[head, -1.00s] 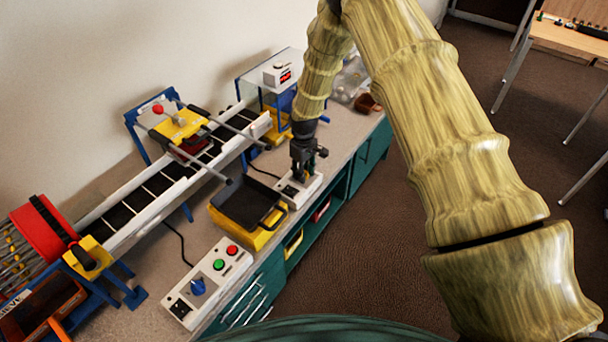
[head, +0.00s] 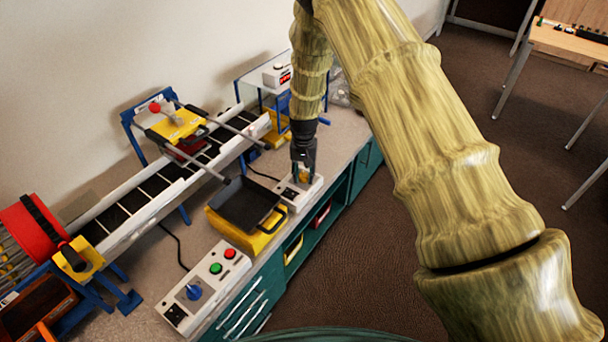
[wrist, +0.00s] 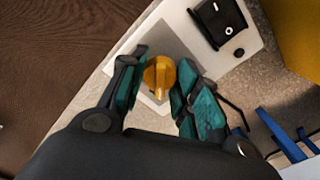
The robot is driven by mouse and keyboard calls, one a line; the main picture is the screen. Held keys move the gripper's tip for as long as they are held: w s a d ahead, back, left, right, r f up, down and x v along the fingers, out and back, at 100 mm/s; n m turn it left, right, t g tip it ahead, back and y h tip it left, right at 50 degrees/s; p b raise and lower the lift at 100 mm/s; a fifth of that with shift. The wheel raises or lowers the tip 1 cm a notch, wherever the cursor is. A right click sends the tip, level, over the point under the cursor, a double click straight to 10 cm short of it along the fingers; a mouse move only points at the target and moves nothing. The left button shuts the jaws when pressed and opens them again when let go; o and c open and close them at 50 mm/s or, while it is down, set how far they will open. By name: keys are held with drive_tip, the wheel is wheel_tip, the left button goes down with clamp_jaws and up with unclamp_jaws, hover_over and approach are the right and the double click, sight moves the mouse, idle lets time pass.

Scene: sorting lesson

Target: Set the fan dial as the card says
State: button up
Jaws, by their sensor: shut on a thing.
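The yellow dial (wrist: 160,73) sits on a light control box (wrist: 178,44) on the bench. Its raised ridge runs roughly up and down in the wrist view. My gripper (wrist: 157,84) is shut on the dial, one finger on each side. In the head view my gripper (head: 302,168) points down over the box (head: 291,195), and a bit of the yellow dial (head: 304,177) shows between the fingers. A black rocker switch (wrist: 219,20) is on the same box, beside the dial. I cannot make out a readable card or the dial's scale marks.
A black tray (head: 243,205) on a yellow base stands close to the left of the box. Another control box (head: 205,288) with a blue knob and red and green buttons is nearer. A conveyor (head: 140,208) runs along the wall.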

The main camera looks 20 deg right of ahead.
sight(304, 173)
drive_tip(key=shift+w+r+m, duration=0.1)
drive_tip(key=shift+m, duration=1.4)
drive_tip(key=o, duration=1)
wheel_tip(304, 173, up, 12)
drive_tip(key=shift+f, duration=0.1)
drive_tip(key=shift+d, duration=0.15)
